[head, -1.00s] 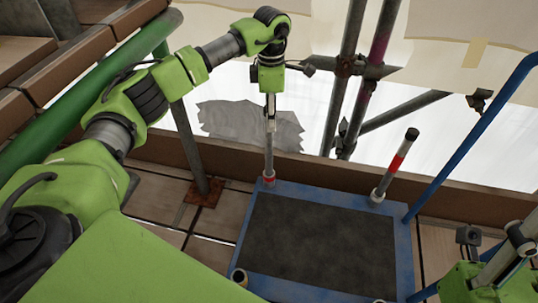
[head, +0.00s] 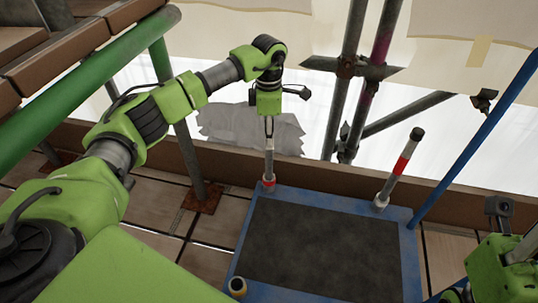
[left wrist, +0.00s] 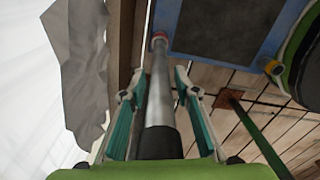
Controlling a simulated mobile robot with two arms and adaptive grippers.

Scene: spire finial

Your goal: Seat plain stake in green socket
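The plain grey stake (head: 269,167) stands upright in a red-ringed socket (head: 268,184) at the back left corner of the blue-framed platform (head: 228,262). My left gripper (head: 269,140) is over its upper part, pointing down. In the left wrist view the stake (left wrist: 160,95) runs between the two fingers, its black end near the palm. Narrow gaps show beside the stake, so the left gripper looks open around it. No green socket can be made out. My right gripper (head: 497,262) is at the lower right, partly cut off; its finger state is unclear.
A second stake (head: 402,163) with a red band and black tip leans at the platform's back right corner. A yellowish socket (head: 237,286) is at the front left. Scaffold poles (head: 345,85) stand behind, a blue rail (head: 478,140) at right. The dark mat (head: 320,245) is clear.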

